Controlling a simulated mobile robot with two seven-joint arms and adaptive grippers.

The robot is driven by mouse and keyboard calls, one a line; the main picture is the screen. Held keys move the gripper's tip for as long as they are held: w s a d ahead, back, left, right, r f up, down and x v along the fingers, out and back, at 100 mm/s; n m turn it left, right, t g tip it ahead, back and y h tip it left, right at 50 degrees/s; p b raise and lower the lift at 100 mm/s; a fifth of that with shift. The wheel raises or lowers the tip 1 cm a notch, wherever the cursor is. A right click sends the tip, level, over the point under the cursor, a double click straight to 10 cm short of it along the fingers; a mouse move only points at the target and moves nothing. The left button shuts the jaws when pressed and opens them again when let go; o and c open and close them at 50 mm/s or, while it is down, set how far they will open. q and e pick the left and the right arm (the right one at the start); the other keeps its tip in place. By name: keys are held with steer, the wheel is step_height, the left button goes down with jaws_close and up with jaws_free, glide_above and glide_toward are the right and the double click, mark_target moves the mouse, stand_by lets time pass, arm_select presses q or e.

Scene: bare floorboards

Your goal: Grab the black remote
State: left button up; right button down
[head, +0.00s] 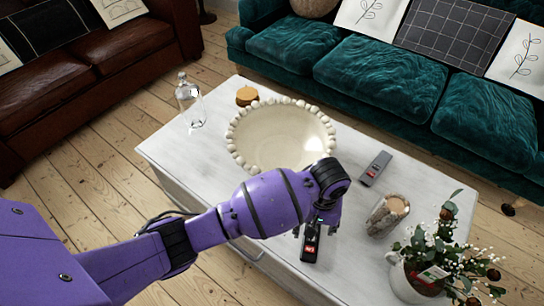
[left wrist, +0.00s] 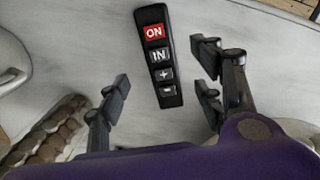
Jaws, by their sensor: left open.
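The black remote (head: 311,244) lies on the white table, partly under my left gripper in the head view. In the left wrist view the remote (left wrist: 158,55) shows a red ON button and several grey buttons. My left gripper (head: 318,230) points down at it from above. In the left wrist view its fingers (left wrist: 164,90) are spread apart, one on each side of the remote's lower end, with nothing between them touching it. My right gripper is in neither view.
The white table (head: 190,148) also holds a large beaded bowl (head: 285,135), a grey remote (head: 375,168), a stone candle holder (head: 387,214), a flower jug (head: 412,280), a glass bottle (head: 190,100) and a small wooden jar (head: 246,95). Sofas stand behind and left.

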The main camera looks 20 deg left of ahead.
arm_select(q)
steer(key=shift+w+r, duration=0.1)
steer(key=shift+w, duration=0.4)
steer(key=shift+f, duration=0.35)
steer(key=f, duration=0.2)
steer(key=f+b, duration=0.1)
steer(key=f, duration=0.1)
steer(key=w+f+b, duration=0.1)
steer(key=f, duration=0.1)
steer(key=shift+f, duration=0.2)
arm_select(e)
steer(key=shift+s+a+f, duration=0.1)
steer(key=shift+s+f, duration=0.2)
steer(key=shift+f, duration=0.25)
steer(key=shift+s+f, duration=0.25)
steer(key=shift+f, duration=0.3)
arm_select(q)
steer(key=shift+r, duration=0.1)
steer(key=c, duration=1.3)
